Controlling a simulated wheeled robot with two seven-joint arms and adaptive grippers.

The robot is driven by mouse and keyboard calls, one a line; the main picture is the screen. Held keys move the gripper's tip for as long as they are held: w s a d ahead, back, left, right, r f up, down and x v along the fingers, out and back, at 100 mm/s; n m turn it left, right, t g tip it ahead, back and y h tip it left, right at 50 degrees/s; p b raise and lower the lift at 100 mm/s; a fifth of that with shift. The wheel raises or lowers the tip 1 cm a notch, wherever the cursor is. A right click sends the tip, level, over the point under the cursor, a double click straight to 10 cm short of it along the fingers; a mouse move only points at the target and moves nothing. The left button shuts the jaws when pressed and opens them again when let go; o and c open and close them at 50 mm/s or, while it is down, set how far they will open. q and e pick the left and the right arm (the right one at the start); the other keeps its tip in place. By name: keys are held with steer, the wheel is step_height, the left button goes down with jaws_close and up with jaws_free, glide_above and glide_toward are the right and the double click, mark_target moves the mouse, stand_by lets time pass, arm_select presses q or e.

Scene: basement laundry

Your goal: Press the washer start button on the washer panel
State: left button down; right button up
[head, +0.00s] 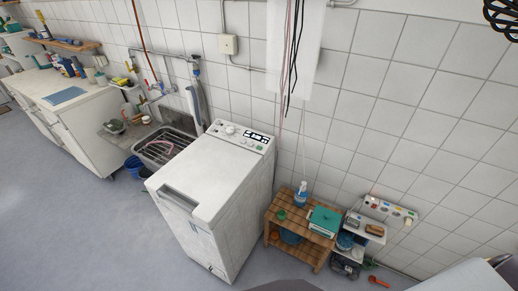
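The panel carries a round knob (230,130), small buttons and a dark display (259,138). The buttons are too small to tell which one is the start button. The lid looks closed. Neither my left nor my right gripper shows in this view, and nothing touches the panel.
A wooden shelf cart (303,239) with a teal box (324,218) stands right of the washer. A sink (165,145) and a white counter (66,93) are to the left. The floor (75,215) in front-left is clear.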

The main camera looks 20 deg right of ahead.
steer(key=shift+d, duration=0.1)
jaws_close()
stand_by(1.2)
